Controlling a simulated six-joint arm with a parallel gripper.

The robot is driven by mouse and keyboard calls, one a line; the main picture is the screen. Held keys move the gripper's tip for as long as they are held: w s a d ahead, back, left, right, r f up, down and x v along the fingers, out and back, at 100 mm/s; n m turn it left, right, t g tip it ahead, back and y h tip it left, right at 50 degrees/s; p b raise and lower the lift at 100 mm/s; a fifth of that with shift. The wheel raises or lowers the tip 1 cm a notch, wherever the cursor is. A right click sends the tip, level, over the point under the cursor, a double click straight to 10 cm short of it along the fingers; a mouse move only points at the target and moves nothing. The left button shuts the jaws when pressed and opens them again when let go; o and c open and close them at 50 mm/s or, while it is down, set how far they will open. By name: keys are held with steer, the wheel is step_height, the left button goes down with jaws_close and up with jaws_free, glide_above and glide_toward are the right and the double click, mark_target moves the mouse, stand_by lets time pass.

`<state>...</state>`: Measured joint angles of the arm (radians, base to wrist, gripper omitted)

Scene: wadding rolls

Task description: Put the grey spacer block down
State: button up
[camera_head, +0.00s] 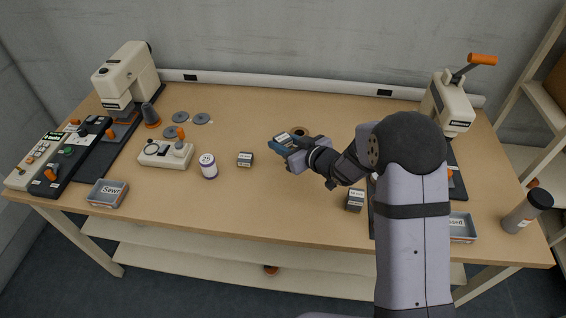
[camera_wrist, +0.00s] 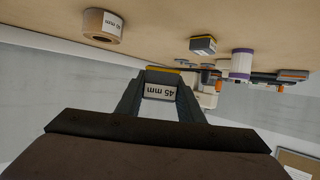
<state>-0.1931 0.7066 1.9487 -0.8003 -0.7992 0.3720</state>
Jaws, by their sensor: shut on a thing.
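My gripper (camera_head: 288,145) is shut on a grey block with a white label (camera_head: 283,138). In the wrist view the held block (camera_wrist: 160,87) sits between both fingers, its label reads "45 mm" upside down, and a yellow edge shows. My gripper reaches leftward over the middle of the table. The block appears to be above the tabletop; its underside and any gap are hard to make out. A similar small dark block (camera_head: 245,159) stands to the left; it also shows in the wrist view (camera_wrist: 203,45). Another labelled block (camera_head: 355,201) stands near the front, right of centre.
A tan roll (camera_head: 300,131) stands just behind my gripper. A white-and-purple cylinder (camera_head: 208,166) and a cream gauge device (camera_head: 167,153) are at the left. A tray (camera_head: 108,193) lies front left. The wooden table (camera_head: 255,205) is bare front of centre.

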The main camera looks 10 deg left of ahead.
mark_target(283, 167)
steer(key=shift+f+p, duration=0.4)
steer(key=shift+f, duration=3.6)
steer(key=shift+f, duration=0.2)
steer(key=o, duration=1.2)
steer(key=shift+r, duration=0.15)
steer(key=shift+d+r, duration=0.1)
steer(key=b+v, duration=0.1)
steer(key=v, duration=1.1)
